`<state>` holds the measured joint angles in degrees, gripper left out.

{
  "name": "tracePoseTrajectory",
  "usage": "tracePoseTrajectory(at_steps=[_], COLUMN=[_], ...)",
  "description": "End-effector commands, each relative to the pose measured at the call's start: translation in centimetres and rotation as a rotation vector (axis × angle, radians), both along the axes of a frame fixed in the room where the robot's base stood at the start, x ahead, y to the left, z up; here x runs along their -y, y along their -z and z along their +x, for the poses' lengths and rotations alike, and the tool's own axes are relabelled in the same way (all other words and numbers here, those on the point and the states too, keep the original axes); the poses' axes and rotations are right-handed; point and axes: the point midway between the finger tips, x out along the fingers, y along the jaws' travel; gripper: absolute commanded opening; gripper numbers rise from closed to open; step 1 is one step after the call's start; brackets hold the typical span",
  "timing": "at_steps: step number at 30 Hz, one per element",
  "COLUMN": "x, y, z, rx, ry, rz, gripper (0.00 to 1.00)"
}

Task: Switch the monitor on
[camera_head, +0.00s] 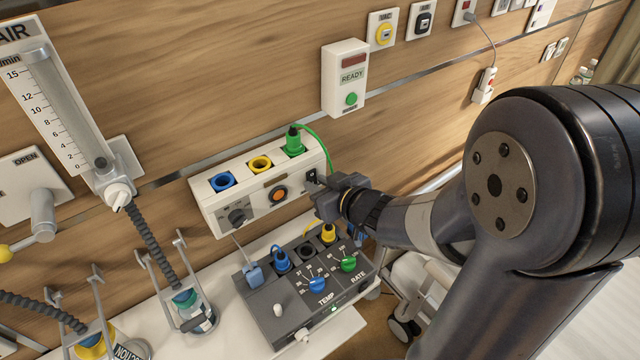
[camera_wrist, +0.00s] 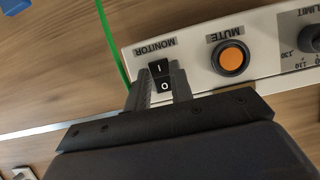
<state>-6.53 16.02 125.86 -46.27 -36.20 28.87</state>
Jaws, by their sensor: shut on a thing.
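The black rocker switch (camera_wrist: 161,76), marked I and O, sits on the white wall unit (camera_head: 213,209) beside the upside-down word MONITOR in the wrist view. It also shows in the head view (camera_head: 312,176), close to my gripper (camera_head: 322,193). In the wrist view my gripper (camera_wrist: 160,88) has its two dark fingers on either side of the rocker, closed on it. The O half lies nearer my gripper's body. I cannot tell which half is pressed in.
An orange MUTE button (camera_wrist: 231,58) is beside the switch. A green plug (camera_head: 294,141) with a green cable rises near it. A grey control box (camera_head: 285,318) with knobs and plugs stands below. A READY box (camera_head: 345,78) hangs above.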

Motion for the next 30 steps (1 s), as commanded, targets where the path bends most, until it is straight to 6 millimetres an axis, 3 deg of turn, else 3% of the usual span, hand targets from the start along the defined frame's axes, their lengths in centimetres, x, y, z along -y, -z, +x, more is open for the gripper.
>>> tracePoseTrajectory(at_steps=[5, 30], x=[0.0, 0.0], y=[0.0, 1.1], z=[0.0, 0.1], rx=[0.000, 0.202], ry=[0.000, 0.001], rz=[0.000, 0.136], gripper=[0.00, 0.00])
